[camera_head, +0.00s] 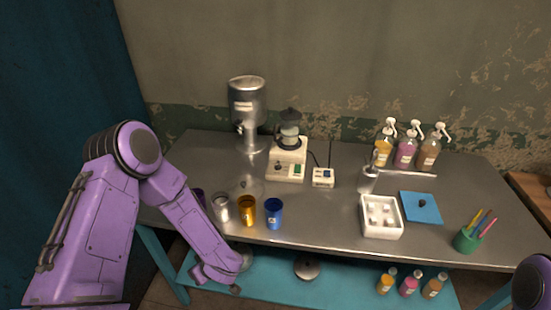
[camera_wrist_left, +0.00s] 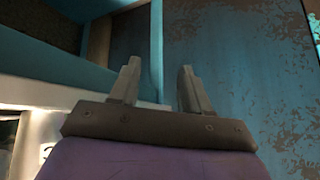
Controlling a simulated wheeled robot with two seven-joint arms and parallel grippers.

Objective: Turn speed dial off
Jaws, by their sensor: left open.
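A cream stirrer-like device (camera_head: 287,168) stands at the middle back of the table, with a glass vessel (camera_head: 289,134) on top. Its front panel carries a small dark dial (camera_head: 278,165) and a green button; the dial's setting is too small to read. My left arm comes down in front of the table's left part, well away from the dial. In the left wrist view my left gripper (camera_wrist_left: 157,75) is open and empty. My right gripper is out of view.
A metal tank (camera_head: 247,105) stands left of the device. Several cups, including a blue cup (camera_head: 274,213) and an orange cup (camera_head: 246,210), line the front edge.

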